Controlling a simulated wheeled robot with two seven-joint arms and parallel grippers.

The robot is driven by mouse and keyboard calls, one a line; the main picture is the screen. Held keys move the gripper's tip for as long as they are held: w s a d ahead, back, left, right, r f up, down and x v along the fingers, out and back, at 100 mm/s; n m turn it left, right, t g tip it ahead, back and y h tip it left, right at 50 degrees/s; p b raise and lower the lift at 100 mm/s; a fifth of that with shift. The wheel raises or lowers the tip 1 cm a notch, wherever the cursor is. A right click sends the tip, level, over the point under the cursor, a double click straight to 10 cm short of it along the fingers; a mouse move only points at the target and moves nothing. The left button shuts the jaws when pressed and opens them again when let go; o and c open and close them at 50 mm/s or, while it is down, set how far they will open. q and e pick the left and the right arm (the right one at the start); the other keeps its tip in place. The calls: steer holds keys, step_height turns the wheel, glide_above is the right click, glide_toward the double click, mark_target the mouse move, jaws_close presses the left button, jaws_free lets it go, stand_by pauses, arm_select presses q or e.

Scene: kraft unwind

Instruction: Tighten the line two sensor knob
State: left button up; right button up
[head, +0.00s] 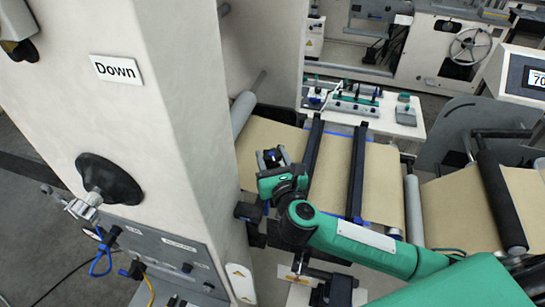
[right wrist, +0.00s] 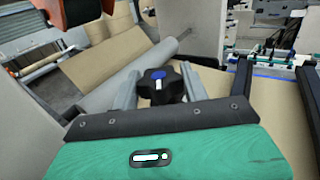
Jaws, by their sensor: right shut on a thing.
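The sensor knob (right wrist: 161,88) is a black lobed knob with a blue centre and a white mark, in the middle of the right wrist view. My right gripper (right wrist: 158,78) has one grey finger on each side of it and is shut on it. In the head view my green right arm reaches in from the right, and its gripper (head: 270,160) is beside the machine column, at the left edge of the brown web. My left gripper is not in view.
A large pale column (head: 165,120) labelled "Down" stands left of my gripper. Brown kraft web (head: 385,185) runs under two dark crossbars (head: 357,170). A grey control panel (head: 165,250) with hoses is at lower left. A display (head: 530,75) stands at right.

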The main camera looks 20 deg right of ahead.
steer(key=m+h, duration=0.2)
steer(key=h, duration=0.1)
steer(key=shift+a+r+b, duration=0.1)
steer(key=shift+r+b, duration=0.1)
steer(key=shift+b, duration=0.15)
steer(key=shift+r+m+g+h+b, duration=0.1)
steer(key=shift+m+g+h+b, duration=0.55)
steer(key=shift+m+h, duration=0.75)
steer(key=shift+g+h, duration=0.25)
steer(key=shift+h, duration=0.45)
steer(key=o, duration=0.9)
steer(key=shift+s, duration=0.15)
steer(key=shift+a, duration=0.1)
